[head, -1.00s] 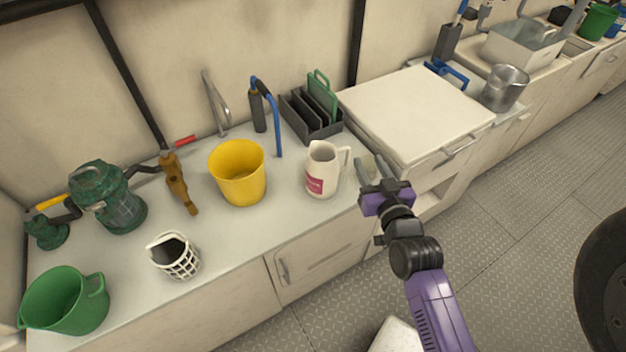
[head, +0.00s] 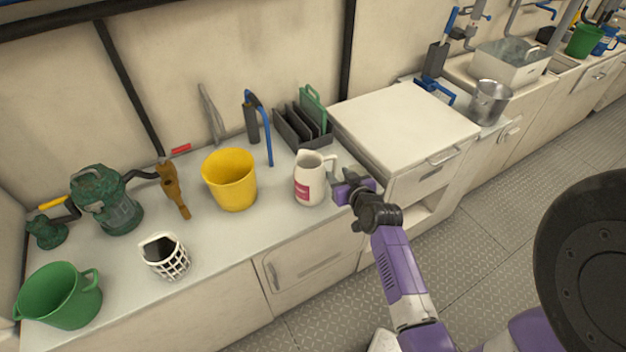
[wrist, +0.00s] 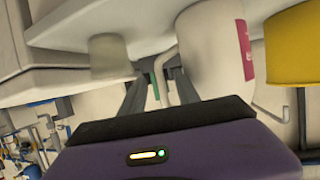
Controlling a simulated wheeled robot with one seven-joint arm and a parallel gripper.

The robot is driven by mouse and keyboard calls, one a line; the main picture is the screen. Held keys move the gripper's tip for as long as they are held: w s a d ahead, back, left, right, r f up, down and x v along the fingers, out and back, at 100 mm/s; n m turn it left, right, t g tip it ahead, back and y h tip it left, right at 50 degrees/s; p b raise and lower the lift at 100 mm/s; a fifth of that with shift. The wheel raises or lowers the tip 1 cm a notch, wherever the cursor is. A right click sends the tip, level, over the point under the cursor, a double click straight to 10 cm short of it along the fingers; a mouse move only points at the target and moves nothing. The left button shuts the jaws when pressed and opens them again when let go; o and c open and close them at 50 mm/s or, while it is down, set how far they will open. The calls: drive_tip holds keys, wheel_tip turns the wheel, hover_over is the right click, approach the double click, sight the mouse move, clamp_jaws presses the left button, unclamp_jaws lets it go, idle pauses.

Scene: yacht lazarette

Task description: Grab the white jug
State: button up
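The white jug (head: 308,178) stands upright on the counter, with a red label on its front and its handle on the right. In the wrist view the jug (wrist: 205,60) appears inverted at the upper right. My gripper (head: 342,184) is at the handle side of the jug, low over the counter. In the wrist view the fingers of my gripper (wrist: 158,78) are spread, and the handle shows between them. I cannot tell whether either finger touches it.
A yellow bucket (head: 230,180) stands left of the jug, and a dark rack (head: 293,132) is behind it. A pale cylinder (wrist: 108,55) is close beside the fingers in the wrist view. A raised white-topped cabinet (head: 405,120) stands to the right.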

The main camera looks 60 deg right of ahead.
sight(335, 171)
drive_tip(key=shift+x, duration=2.15)
clamp_jaws()
